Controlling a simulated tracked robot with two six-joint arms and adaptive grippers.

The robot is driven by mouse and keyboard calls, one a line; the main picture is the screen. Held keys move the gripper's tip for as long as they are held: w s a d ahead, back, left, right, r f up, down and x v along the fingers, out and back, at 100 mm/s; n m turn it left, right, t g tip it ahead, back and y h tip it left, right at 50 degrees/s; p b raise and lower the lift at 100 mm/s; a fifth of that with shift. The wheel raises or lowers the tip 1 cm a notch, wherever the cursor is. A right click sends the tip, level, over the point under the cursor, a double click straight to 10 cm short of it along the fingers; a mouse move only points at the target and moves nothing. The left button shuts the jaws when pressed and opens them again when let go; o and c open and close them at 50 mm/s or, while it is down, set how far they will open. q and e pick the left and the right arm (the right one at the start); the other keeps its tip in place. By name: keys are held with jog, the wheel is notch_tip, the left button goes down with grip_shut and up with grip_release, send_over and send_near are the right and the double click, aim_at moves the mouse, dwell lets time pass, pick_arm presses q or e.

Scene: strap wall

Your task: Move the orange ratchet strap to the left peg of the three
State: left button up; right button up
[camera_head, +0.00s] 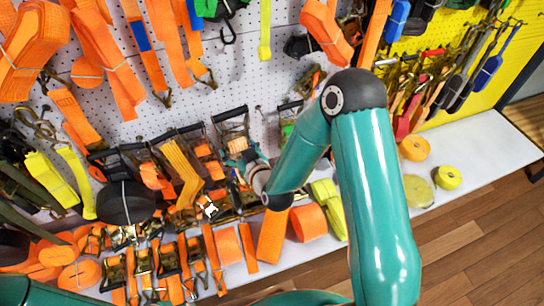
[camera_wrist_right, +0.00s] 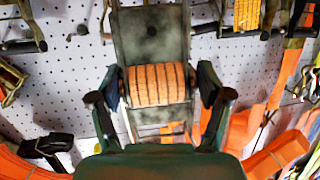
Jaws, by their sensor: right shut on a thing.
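The ratchet strap in my right gripper (camera_wrist_right: 158,108) has a dark metal ratchet frame and orange webbing (camera_wrist_right: 157,85) wound across it. The fingers are shut on its two sides, and it hangs upright before the white pegboard. In the head view my right gripper (camera_head: 243,162) is partly hidden by its own wrist, close to the board below a dark ratchet frame (camera_head: 231,118). A small bare peg (camera_wrist_right: 78,31) shows left of the strap in the right wrist view. I cannot tell which pegs are the three. My left gripper is out of view.
Other ratchets with yellow-orange webbing (camera_head: 182,165) hang at the left, close to the gripper. Another ratchet (camera_head: 290,112) hangs to its right. Orange rolls (camera_head: 308,222) crowd the white shelf (camera_head: 480,160) below. The shelf is clearer at the right.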

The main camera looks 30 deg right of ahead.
pick_arm(q)
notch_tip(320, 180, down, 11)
jog(key=b, duration=1.1)
pick_arm(e)
jog(key=w+d+f+m+g+h, duration=0.1)
jog(key=d+f+m+h, duration=0.4)
jog(key=d+f, duration=0.7)
jog(key=shift+w+d+f+h, duration=0.3)
jog(key=shift+w+f+h, duration=0.25)
jog(key=shift+h, duration=0.15)
